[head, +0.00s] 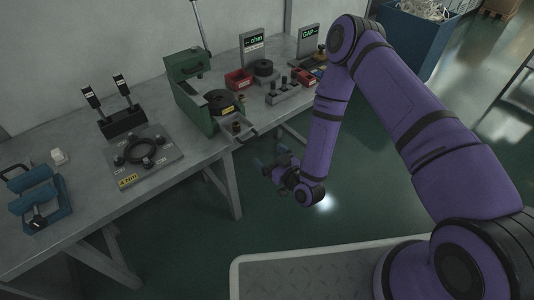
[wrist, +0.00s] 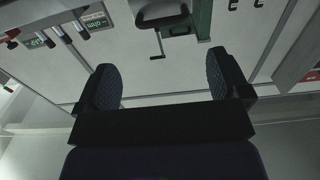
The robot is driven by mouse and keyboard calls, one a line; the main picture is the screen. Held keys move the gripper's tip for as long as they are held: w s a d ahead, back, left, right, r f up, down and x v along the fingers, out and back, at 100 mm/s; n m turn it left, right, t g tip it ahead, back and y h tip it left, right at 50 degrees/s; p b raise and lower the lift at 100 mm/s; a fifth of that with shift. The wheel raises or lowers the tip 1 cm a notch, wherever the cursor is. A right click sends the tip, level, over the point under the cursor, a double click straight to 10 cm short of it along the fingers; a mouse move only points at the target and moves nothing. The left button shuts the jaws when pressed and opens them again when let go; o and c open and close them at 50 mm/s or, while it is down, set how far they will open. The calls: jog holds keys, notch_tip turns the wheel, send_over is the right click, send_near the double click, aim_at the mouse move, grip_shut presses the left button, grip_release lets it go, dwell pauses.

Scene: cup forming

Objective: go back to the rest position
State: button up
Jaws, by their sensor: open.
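My gripper (head: 270,166) hangs at the end of my purple arm, in front of the workbench's front edge and over the green floor. In the wrist view my gripper (wrist: 165,88) shows two dark, ridged fingers set wide apart. Nothing is between them. The fingers are apart from the bench and from everything on it.
The grey workbench (head: 85,227) runs along the wall at the left. On it are a green press (head: 191,95), a grey fixture plate (head: 140,172), blue clamps (head: 40,203) and a red bin (head: 238,80). A blue container (head: 412,38) stands at the back right. The floor before the bench is clear.

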dwell(0.4)
jog(key=w+d+r+n+g+h, duration=0.15)
jog(key=w+d+r, duration=0.25)
jog(key=r, duration=0.8)
jog(key=w+d+r+g+h, duration=0.3)
jog(key=w+d+r, duration=0.15)
jog(key=r, duration=0.75)
jog(key=s+d+r+m+g+h, duration=0.1)
jog(key=s+d+r+m+h, duration=0.2)
jog(key=s+d+r, duration=0.45)
jog(key=s+d+r+m+g+h, duration=0.2)
jog(key=s+d+r, duration=0.3)
jog(key=s+r, duration=0.6)
jog(key=s+d+r+m+g, duration=0.1)
jog(key=s+r, duration=0.2)
jog(key=s, duration=0.5)
jog(key=s+d+r+m+g, duration=0.1)
jog(key=s+r+m, duration=0.1)
jog(key=s, duration=0.6)
jog(key=shift+s+d+r, duration=0.3)
jog(key=shift+s+r, duration=0.05)
jog(key=shift+r, duration=0.15)
